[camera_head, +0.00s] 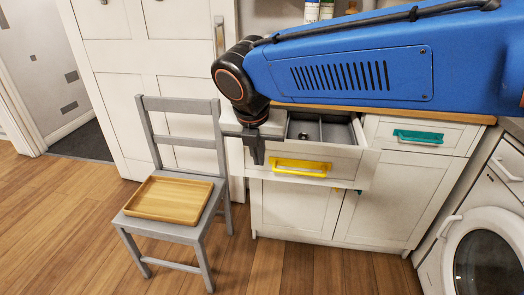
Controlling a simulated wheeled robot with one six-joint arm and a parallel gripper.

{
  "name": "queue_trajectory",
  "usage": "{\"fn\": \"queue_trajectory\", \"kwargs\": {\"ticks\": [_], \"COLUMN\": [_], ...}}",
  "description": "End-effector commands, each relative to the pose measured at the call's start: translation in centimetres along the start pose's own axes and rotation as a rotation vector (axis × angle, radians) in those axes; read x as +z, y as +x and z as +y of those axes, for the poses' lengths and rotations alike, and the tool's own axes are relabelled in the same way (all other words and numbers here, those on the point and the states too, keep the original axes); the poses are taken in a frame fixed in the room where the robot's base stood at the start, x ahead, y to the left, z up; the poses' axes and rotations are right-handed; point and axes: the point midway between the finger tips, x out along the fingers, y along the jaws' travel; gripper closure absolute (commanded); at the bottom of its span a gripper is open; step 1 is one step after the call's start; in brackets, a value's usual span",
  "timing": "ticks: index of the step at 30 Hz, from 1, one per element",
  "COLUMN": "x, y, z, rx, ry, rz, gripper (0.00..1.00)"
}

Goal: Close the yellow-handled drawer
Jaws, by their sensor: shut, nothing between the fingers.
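The yellow-handled drawer (345,166) is in the upper left of a white cabinet and is pulled out. Its grey divided inside shows from above. Its yellow handle (301,168) is on the front panel. My gripper (257,158) is shut and empty, pointing down at the left end of the drawer front, left of the yellow handle. I cannot tell whether it touches the drawer. My blue arm hides part of the countertop and the drawer's back.
A drawer with a teal handle (418,137) is shut at the right. A grey chair (185,228) holding a wooden tray (168,222) stands left of the cabinet. A white washer or dryer (485,255) is at the right. The wooden floor (320,275) in front is clear.

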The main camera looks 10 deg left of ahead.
Motion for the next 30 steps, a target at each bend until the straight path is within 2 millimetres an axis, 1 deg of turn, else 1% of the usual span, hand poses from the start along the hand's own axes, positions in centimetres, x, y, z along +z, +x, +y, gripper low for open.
{"fn": "queue_trajectory", "kwargs": {"ticks": [1,6,11,12,15,21,30], "x": [0.0,-0.1,0.0,0.5,1.9,3.4,3.7], "y": [1.0,4.1,6.8,7.1,7.5,8.1,8.2], "z": [-0.1,-0.1,-0.2,-0.1,-0.1,-0.1,-0.1], "rx": [-0.004,-0.004,-0.003,-0.002,-0.001,0.0,0.0], "ry": [0.001,0.002,0.002,0.004,0.005,0.003,0.003], "rz": [0.002,0.003,0.002,0.001,0.0,0.0,0.0], "gripper": [1.0,1.0,1.0,1.0,1.0,1.0,1.0]}}
